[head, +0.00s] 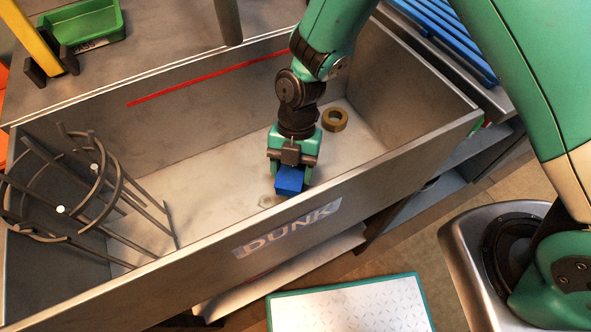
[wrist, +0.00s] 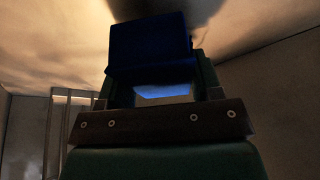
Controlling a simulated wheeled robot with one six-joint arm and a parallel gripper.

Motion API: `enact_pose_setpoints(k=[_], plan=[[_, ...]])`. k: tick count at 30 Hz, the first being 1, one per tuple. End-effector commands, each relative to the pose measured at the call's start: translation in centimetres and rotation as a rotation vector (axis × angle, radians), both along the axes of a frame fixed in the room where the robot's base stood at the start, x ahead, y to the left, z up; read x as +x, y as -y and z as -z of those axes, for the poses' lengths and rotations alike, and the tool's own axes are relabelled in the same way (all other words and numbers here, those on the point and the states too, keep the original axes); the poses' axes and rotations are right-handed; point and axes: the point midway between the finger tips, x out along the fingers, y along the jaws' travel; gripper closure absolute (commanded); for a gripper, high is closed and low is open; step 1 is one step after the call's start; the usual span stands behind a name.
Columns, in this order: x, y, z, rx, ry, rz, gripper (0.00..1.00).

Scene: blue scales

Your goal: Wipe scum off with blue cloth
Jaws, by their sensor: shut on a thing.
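The blue cloth (head: 289,180) is a small block-like shape held at the end of my gripper (head: 291,170), low inside the grey basin (head: 220,165). It also shows dark blue in the wrist view (wrist: 150,45), between the fingers of my gripper (wrist: 155,85). My gripper is shut on the cloth and points down near the basin's front wall. A faint darker patch, perhaps scum (head: 268,201), lies on the basin floor just left of the cloth. Whether the cloth touches the floor is hard to tell.
A dark wire rack (head: 100,200) stands in the basin's left end. A brass-coloured ring (head: 335,119) lies on the floor behind my gripper. The front wall marked "DUNK" (head: 288,230) is close. A green tray (head: 82,22) sits at the back left. The middle-left floor is clear.

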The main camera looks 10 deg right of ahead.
Motion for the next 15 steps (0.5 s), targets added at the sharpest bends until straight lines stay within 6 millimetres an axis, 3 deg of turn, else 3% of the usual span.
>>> enact_pose_setpoints(k=[15], plan=[[-0.2,-0.4,-4.9,-0.001,-0.003,-0.008,0.63]])
